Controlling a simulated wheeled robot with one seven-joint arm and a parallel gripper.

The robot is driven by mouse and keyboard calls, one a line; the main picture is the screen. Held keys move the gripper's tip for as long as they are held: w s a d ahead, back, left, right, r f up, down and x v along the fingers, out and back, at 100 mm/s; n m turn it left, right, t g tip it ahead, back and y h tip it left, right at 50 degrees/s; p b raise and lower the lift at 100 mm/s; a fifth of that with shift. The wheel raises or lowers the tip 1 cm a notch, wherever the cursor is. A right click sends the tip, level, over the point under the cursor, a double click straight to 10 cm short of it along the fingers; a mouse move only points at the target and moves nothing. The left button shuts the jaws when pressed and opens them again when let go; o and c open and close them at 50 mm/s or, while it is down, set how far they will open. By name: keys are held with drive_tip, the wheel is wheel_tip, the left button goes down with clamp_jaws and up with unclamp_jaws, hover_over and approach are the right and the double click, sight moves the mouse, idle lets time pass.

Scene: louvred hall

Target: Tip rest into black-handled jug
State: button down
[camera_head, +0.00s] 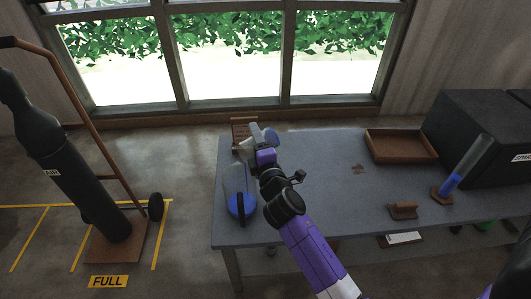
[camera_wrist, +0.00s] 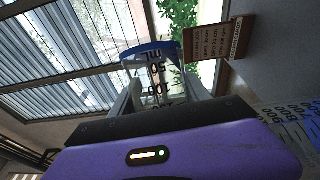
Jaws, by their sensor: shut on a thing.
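The black-handled jug (camera_head: 229,180) stands on the near left part of the table. It is clear, with blue liquid low inside and its dark handle facing me. My gripper (camera_head: 259,143) is shut on a clear graduated vessel (camera_head: 246,146), above and just beyond the jug. The vessel looks tilted, with blue showing at its right end. In the wrist view the vessel (camera_wrist: 157,72) sits between the fingers, with black number marks and a blue band at its far end. Whether liquid is flowing I cannot tell. Printed marks over blue (camera_wrist: 292,125) show at the right edge, probably the jug.
The grey table (camera_head: 325,180) has a brown tray (camera_head: 401,158), a brown block (camera_head: 403,210) and a tall cylinder of blue liquid (camera_head: 464,168) at right. A black box (camera_head: 475,125) stands behind. A brown sign (camera_head: 238,127) is beyond my gripper.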

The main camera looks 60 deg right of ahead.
drive_tip(key=shift+d+f+m+g+p, duration=0.15)
drive_tip(key=shift+d+m+g+p, duration=0.15)
drive_tip(key=shift+m+p, duration=0.65)
drive_tip(key=shift+s+d+f+m+y+p, duration=0.1)
drive_tip(key=shift+f+m+y+p, duration=0.25)
drive_tip(key=shift+p, duration=0.4)
drive_tip(key=shift+f, duration=0.45)
drive_tip(key=shift+d, duration=0.1)
drive_tip(key=m+p, duration=0.1)
drive_tip(key=y+p, duration=0.1)
drive_tip(key=p, duration=0.1)
drive_tip(key=shift+f+m+g, duration=0.2)
drive_tip(key=shift+m+g, duration=0.1)
drive_tip(key=shift+m, duration=0.1)
drive_tip(key=shift+d+f+m+y+p, duration=0.15)
drive_tip(key=shift+f+m+y+p, duration=0.3)
drive_tip(key=shift+f+m+p, duration=1.05)
drive_tip(key=shift+r+n+p, duration=0.4)
drive_tip(key=shift+p, duration=0.05)
